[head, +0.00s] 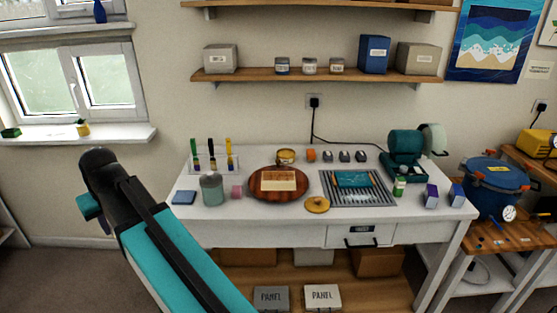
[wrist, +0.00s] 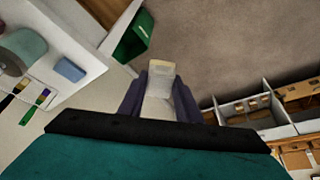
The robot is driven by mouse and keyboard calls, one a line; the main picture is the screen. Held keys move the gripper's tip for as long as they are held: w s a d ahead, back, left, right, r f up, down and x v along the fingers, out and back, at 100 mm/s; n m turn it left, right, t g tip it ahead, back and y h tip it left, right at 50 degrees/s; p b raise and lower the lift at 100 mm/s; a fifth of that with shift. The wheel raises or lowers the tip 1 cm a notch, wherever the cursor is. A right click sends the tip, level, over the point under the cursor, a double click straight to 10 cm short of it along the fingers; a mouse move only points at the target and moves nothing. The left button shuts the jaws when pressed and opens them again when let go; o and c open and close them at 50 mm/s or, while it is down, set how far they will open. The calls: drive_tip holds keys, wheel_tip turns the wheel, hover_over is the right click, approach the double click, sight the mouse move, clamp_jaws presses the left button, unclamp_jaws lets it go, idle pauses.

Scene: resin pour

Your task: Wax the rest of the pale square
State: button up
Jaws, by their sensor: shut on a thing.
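The pale square (head: 278,175) lies on a round reddish-brown wooden piece (head: 257,191) on the white table. Its upper and lower parts look slightly different in tone; the detail is too small to read. A round yellowish tin (head: 285,156) stands behind it, and a golden disc like a lid (head: 317,205) lies in front to the right. My gripper (wrist: 160,88) is shut on a pale block (wrist: 159,70), off the table's edge and over the floor. In the head view my arm is at the left, away from the square, and the fingertips are hidden.
A grey-green jar (head: 212,191), a pink block (head: 237,191) and a blue block (head: 184,197) stand left of the wooden piece. A rack of coloured tools (head: 213,164) is behind them. A slatted grey tray (head: 358,200) is to the right. A green bin (wrist: 132,36) stands below.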

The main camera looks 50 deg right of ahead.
drive_tip(key=shift+d, duration=0.35)
